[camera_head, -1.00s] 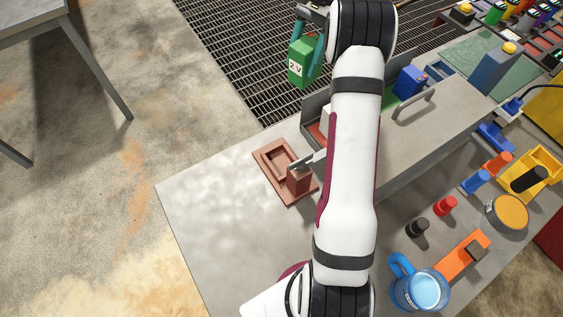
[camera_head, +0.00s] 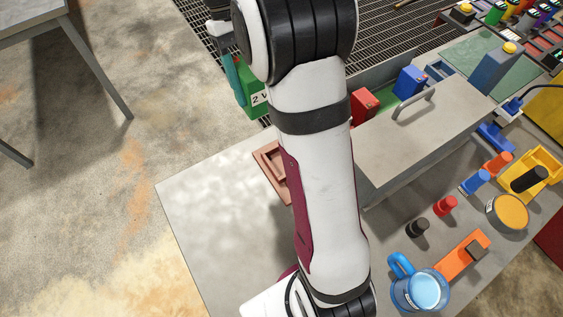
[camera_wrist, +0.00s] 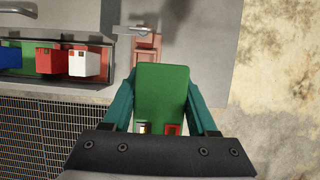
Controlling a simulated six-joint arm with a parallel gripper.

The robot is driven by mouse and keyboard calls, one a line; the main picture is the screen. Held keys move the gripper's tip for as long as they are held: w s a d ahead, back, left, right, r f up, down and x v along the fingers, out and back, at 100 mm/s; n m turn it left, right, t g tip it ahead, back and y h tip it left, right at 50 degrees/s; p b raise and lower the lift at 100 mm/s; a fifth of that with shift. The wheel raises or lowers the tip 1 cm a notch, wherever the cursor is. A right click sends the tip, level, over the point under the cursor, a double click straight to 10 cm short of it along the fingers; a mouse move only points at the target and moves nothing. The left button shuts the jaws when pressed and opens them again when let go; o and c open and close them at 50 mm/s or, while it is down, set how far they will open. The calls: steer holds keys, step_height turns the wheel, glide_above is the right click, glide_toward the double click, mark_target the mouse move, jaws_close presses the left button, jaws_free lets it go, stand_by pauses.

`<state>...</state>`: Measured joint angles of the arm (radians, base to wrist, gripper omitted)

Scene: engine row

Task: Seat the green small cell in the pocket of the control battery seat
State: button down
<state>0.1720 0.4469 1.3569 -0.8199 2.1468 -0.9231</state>
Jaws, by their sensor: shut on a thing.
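The green small cell (camera_head: 254,92), marked "2 V", is held in the air by my gripper (camera_head: 240,82). In the wrist view, the teal fingers of my gripper (camera_wrist: 162,104) press on both sides of the green cell (camera_wrist: 162,88), with a white and a red terminal at its near end. The reddish-brown control battery seat (camera_head: 264,170) sits on the bench, largely hidden behind my arm. In the wrist view the seat (camera_wrist: 146,58) lies beyond the cell, which covers part of it. I cannot see its whole pocket.
A metal bin holds a red cell (camera_head: 365,107) and a blue cell (camera_head: 409,82); the wrist view also shows a white cell (camera_wrist: 84,63). A grey lid with a handle (camera_head: 412,101) adjoins them. A blue mug (camera_head: 418,290) stands front right. The bench's left part is bare.

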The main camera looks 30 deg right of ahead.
steer(key=s+d+f, duration=0.1)
steer(key=f, duration=0.6)
steer(key=s+d+f, duration=0.1)
steer(key=d+f, duration=0.1)
steer(key=f, duration=0.6)
steer(key=s+d+f, duration=0.1)
steer(key=f, duration=0.6)
steer(key=shift+s+d+f, duration=0.2)
steer(key=shift+f, duration=0.05)
steer(key=shift+c, duration=0.9)
jaws_free()
steer(key=shift+f, duration=0.1)
